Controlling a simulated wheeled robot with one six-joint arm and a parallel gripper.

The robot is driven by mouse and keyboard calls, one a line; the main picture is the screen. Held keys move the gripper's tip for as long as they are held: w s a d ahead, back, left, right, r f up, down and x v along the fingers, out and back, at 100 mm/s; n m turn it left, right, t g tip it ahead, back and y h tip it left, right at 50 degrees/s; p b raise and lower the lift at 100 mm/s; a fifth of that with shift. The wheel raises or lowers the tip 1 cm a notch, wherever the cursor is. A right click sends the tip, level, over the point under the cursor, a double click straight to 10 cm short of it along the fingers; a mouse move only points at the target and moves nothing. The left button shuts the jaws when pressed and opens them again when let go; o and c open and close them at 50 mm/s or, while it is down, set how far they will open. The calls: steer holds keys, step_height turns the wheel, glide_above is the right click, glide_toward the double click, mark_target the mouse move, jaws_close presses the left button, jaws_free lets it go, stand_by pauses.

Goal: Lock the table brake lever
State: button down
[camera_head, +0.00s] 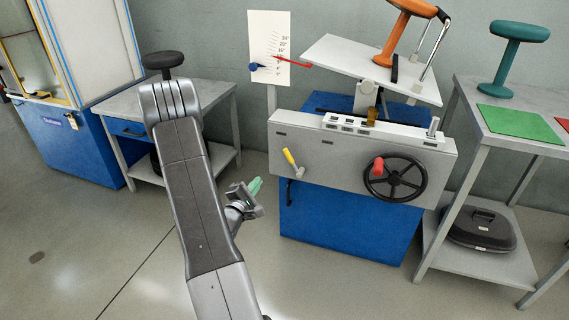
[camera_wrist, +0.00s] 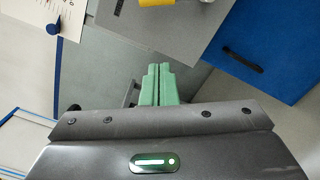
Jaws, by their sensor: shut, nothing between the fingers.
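A lever with a yellow grip (camera_head: 289,157) is mounted on the left part of the grey machine panel (camera_head: 330,165). It tilts up to the left from its pivot; no label shows which lever is the table brake. In the wrist view only a piece of the yellow grip (camera_wrist: 207,1) shows at the top edge. My gripper (camera_head: 255,186) has green fingers and is shut and empty, in front of the machine's left side, below and left of the lever. In the wrist view its fingertips (camera_wrist: 159,70) are together, apart from the panel.
A black handwheel with a red knob (camera_head: 379,167) is on the panel's right. A black handle (camera_head: 289,191) is on the blue base (camera_head: 340,225). A tilted table (camera_head: 335,55) carries an orange stool (camera_head: 399,25). Side tables flank the machine; the floor in front is clear.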

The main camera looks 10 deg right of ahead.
mark_target(291, 161)
steer(key=w+d+r+b, duration=0.2)
steer(key=w+d, duration=0.4)
steer(key=d, duration=0.3)
steer(key=shift+w+b, duration=0.4)
steer(key=shift+b, duration=0.2)
steer(key=shift+d+r, duration=0.15)
steer(key=shift+s+d+r+m, duration=0.1)
steer(key=shift+r+m, duration=0.05)
steer(key=shift+m, duration=0.25)
